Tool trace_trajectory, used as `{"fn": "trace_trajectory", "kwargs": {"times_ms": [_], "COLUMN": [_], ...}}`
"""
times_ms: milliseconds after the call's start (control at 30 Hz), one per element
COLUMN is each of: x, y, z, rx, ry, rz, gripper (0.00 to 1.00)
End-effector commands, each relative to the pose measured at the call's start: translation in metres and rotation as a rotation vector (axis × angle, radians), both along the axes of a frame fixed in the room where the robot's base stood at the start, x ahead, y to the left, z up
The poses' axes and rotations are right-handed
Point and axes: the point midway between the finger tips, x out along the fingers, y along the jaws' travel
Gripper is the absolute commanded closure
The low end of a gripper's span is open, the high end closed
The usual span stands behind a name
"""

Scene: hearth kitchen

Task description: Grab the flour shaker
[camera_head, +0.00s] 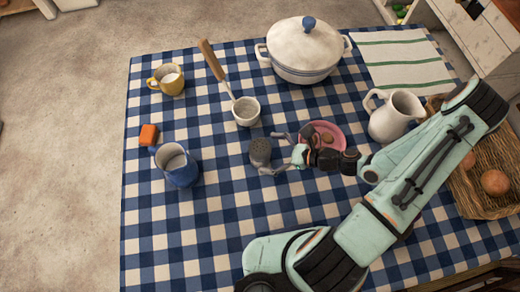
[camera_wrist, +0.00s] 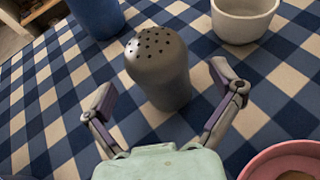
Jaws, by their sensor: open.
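The flour shaker (camera_head: 260,152) is a grey cylinder with a domed top full of small holes. It stands upright near the middle of the checked cloth. In the wrist view the shaker (camera_wrist: 160,72) is straight ahead, between and slightly beyond my fingertips. My gripper (camera_head: 277,154) is open, with one finger on each side of the shaker's near side. In the wrist view my gripper (camera_wrist: 166,82) shows a gap between each finger and the shaker, and it holds nothing.
A small white cup (camera_head: 246,111) with a wooden-handled utensil stands behind the shaker. A pink plate (camera_head: 338,134) lies to the right, close to my gripper. A blue mug (camera_head: 178,168) stands to the left. A white pitcher (camera_head: 394,118) stands farther right. The cloth in front is clear.

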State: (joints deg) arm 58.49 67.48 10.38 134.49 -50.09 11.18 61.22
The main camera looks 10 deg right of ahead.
Motion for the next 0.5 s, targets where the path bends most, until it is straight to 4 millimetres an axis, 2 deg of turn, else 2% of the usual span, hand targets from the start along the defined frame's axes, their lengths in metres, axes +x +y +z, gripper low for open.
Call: {"fn": "trace_trajectory", "kwargs": {"times_ms": [200, 467, 500], "x": [0.010, 0.011, 0.011], "y": [0.019, 0.020, 0.020], "z": [-0.009, -0.010, -0.010], "rx": [-0.001, -0.002, -0.002], "ry": [0.000, 0.000, 0.000], "rz": [0.002, 0.001, 0.001], "gripper": [0.08, 0.08, 0.18]}}
